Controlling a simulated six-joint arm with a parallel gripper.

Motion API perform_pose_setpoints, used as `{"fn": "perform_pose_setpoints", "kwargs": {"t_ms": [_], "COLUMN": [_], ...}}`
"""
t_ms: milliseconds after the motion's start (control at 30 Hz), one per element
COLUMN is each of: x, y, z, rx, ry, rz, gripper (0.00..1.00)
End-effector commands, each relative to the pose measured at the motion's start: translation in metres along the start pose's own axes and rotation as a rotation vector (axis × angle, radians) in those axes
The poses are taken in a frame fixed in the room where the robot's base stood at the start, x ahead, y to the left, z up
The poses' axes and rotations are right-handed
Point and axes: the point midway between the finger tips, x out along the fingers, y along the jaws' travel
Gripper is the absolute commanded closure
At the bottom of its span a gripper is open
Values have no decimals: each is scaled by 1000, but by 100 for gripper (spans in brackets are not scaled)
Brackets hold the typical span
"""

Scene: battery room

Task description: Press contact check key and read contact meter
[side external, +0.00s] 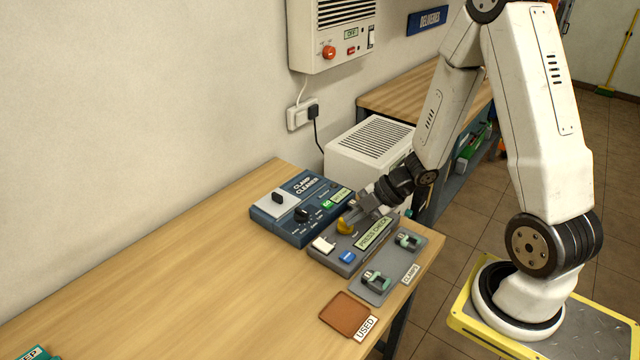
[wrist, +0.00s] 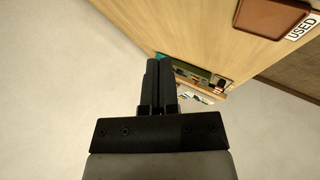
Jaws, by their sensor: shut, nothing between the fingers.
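The grey PRESS CHECK unit (side external: 372,236) sits on the bench near its right end. I cannot tell which is the contact check key or the contact meter, and no reading is legible. My gripper (side external: 354,214) is shut and empty, low over the unit's back part, close to the yellow piece. I cannot tell if it touches. In the wrist view my shut fingers (wrist: 159,66) hide part of the scene.
A blue CLAMP CLEANER box (side external: 290,232) stands behind the unit. A grey CLAMPS tray (side external: 397,262) with two green clamps (side external: 376,280) lies in front. A brown USED tray (side external: 345,314) lies at the bench's front edge. The bench's left side (side external: 170,270) is mostly clear.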

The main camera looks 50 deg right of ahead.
Motion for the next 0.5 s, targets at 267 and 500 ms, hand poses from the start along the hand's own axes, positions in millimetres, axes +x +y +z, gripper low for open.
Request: {"fn": "perform_pose_setpoints", "kwargs": {"t_ms": [267, 500], "x": [14, 29], "y": [-10, -22], "z": [10, 21], "rx": [2, 3], "ry": [1, 1], "rz": [-3, -3], "gripper": [100, 100]}}
